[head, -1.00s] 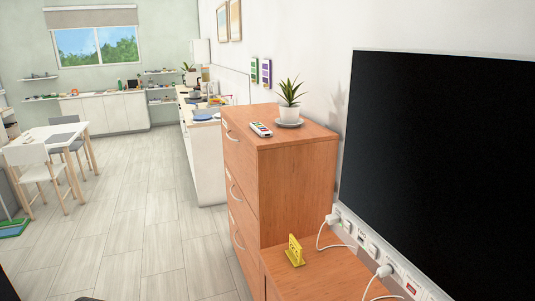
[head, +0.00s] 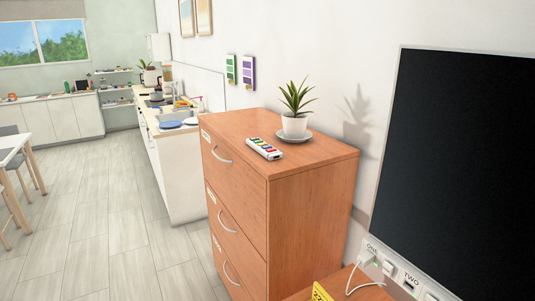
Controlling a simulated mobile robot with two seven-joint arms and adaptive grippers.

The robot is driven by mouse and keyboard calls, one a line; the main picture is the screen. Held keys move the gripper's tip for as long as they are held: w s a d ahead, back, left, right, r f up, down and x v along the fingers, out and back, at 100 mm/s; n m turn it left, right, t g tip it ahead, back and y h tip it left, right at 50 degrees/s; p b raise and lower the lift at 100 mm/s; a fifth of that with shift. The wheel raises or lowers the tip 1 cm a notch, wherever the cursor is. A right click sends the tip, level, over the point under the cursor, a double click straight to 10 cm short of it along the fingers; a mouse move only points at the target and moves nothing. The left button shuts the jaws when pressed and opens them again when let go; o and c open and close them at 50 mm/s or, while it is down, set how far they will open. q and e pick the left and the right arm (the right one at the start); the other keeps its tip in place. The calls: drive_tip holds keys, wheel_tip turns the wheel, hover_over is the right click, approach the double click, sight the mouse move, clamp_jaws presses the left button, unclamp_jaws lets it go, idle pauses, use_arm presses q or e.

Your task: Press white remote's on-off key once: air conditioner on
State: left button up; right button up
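A white remote (head: 264,148) with a row of coloured keys lies flat on top of the wooden drawer cabinet (head: 315,167), near its front left edge. It is too small here to tell which key is the on-off key. No air conditioner can be made out in the head view. Neither of my grippers is in view.
A potted plant (head: 295,123) on a grey saucer stands right behind the remote. A large dark screen (head: 460,170) is at the right, above a socket strip (head: 395,268) with a white plug and cable. A yellow object (head: 321,293) shows at the bottom edge. Open floor (head: 100,235) lies left.

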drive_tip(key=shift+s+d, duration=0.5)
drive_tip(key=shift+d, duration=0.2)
